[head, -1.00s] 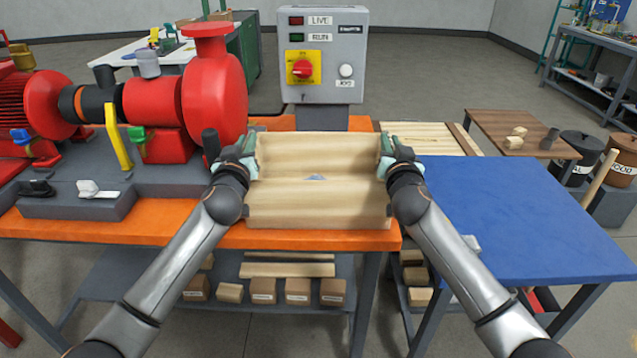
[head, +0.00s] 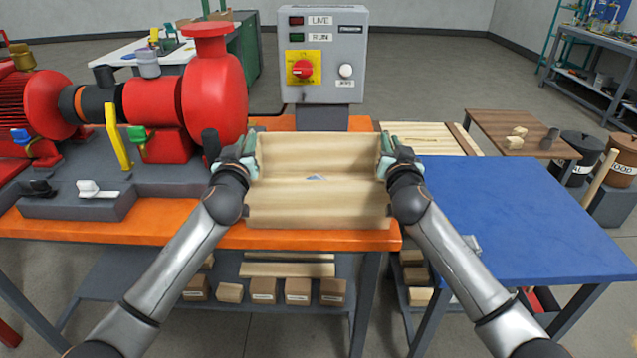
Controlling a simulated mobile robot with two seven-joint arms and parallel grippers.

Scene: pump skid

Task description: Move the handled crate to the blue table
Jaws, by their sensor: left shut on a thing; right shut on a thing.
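The handled crate (head: 318,212) is a pale wooden box at the right part of the orange table (head: 180,222). A small light object shows inside it; I cannot tell what it is. My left gripper (head: 246,160) is shut on the crate's left end and my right gripper (head: 388,158) is shut on its right end. The handles are mostly hidden by the grippers. I cannot tell whether the crate rests on the orange table or is just above it. The blue table (head: 530,225) stands to the right, its visible top bare.
A grey control box (head: 322,55) stands behind the crate. The red pump (head: 213,95) with its yellow lever (head: 117,137) is close on the left. A slatted pale wooden surface (head: 425,139) and a brown table (head: 510,130) lie behind the blue table.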

